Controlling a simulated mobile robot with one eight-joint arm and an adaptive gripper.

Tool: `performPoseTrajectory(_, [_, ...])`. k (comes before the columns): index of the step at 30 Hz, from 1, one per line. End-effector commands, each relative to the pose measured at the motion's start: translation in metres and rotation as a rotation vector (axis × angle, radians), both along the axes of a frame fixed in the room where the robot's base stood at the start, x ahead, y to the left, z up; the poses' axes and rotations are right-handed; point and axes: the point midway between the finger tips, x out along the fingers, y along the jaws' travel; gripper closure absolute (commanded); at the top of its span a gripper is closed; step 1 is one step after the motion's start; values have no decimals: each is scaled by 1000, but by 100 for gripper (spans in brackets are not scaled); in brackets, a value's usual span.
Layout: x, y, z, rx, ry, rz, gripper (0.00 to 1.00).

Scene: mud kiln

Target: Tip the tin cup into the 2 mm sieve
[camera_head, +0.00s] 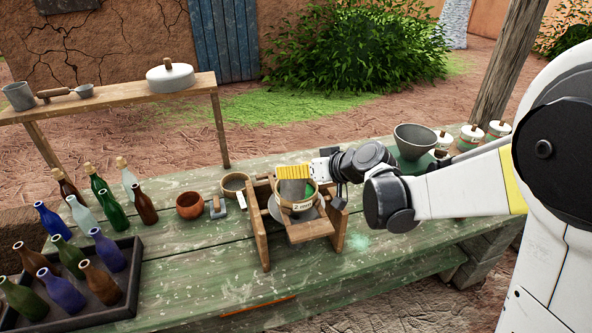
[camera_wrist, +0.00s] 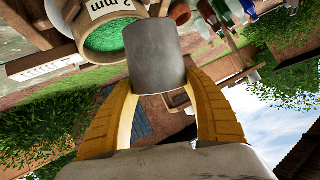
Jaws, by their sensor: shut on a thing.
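My gripper (camera_head: 293,173) has yellow fingers shut on the grey tin cup (camera_head: 292,190), held over the 2 mm sieve (camera_head: 299,206). In the wrist view the cup (camera_wrist: 157,62) sits between the two fingers (camera_wrist: 162,95), and its far end overlaps the sieve's rim. The cup's mouth and inside are hidden, and I cannot tell its exact tilt. The round sieve, labelled "2 mm", rests in a wooden stand (camera_head: 261,237). Bright green grains (camera_wrist: 112,36) lie inside the sieve (camera_wrist: 88,12) in the wrist view.
Another round sieve (camera_head: 235,183), a brown bowl (camera_head: 190,206) and a small grey-and-wood tool (camera_head: 218,207) stand left of the stand. Bottles and a dark tray (camera_head: 133,290) fill the left. A grey funnel (camera_head: 415,138) and lidded jars are at right. The front of the green table (camera_head: 210,285) is clear.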

Motion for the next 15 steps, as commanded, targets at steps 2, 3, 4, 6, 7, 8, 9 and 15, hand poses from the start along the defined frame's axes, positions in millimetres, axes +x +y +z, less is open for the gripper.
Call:
performPoseTrajectory(2, [0, 0, 2, -1, -19, -1, 69])
performPoseTrajectory(3, [0, 0, 4, -4, -35, 0, 69])
performPoseTrajectory(4, [-1, 0, 6, -7, -50, 0, 69])
performPoseTrajectory(6, [-1, 0, 12, -15, -97, -1, 69])
performPoseTrajectory(7, [-1, 1, 15, -19, -122, -1, 69])
performPoseTrajectory(8, [-1, 1, 18, -24, -147, 0, 69])
performPoseTrajectory(9, [-1, 1, 22, -29, -180, -1, 69])
performPoseTrajectory(15, [-1, 1, 38, -53, -321, -1, 69])
